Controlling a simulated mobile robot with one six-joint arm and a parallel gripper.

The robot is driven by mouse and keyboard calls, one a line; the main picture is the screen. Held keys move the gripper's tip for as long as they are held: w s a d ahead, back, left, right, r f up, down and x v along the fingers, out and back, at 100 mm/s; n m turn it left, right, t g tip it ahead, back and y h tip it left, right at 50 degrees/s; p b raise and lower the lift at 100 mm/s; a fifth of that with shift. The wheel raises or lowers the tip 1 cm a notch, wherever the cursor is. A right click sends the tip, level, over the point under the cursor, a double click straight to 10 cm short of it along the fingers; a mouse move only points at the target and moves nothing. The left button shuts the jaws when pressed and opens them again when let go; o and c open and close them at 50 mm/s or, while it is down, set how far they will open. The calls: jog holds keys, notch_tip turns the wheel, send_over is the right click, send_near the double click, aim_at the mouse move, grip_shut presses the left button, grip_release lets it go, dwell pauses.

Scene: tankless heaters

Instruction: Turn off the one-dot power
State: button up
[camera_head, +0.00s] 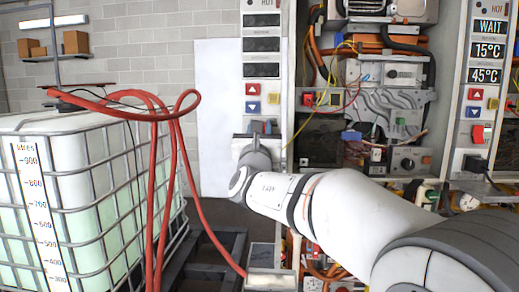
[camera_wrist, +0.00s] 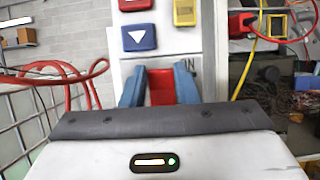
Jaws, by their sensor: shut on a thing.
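The left heater panel (camera_head: 263,18) has dark displays, a red up button (camera_head: 252,89) and a blue down button (camera_head: 252,107). The wrist view shows a red rocker switch (camera_wrist: 161,86) below the blue button (camera_wrist: 138,37). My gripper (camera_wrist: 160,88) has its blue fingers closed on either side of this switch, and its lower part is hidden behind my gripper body. In the head view my gripper (camera_head: 264,127) is at the panel's lower part and hides the switch. No dot marking is readable on either panel.
A second panel (camera_head: 460,100) at right has lit displays reading WAIT, 15°C and 45°C, and its own red switch (camera_head: 477,134). Open heater internals with cables (camera_head: 385,100) lie between the panels. A caged tank (camera_head: 90,200) and red hoses (camera_head: 175,150) are at left.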

jog(key=shift+f+t+b, duration=0.25)
jog(key=shift+t+b, duration=0.45)
jog(key=shift+b, duration=1.2)
jog(key=o, duration=1)
jog(key=shift+s, duration=0.1)
jog(key=b+v, duration=0.1)
jog(key=v, duration=0.6)
jog(key=shift+s+f+b, duration=0.2)
jog(key=shift+s+b, duration=0.15)
jog(key=shift+b, duration=0.05)
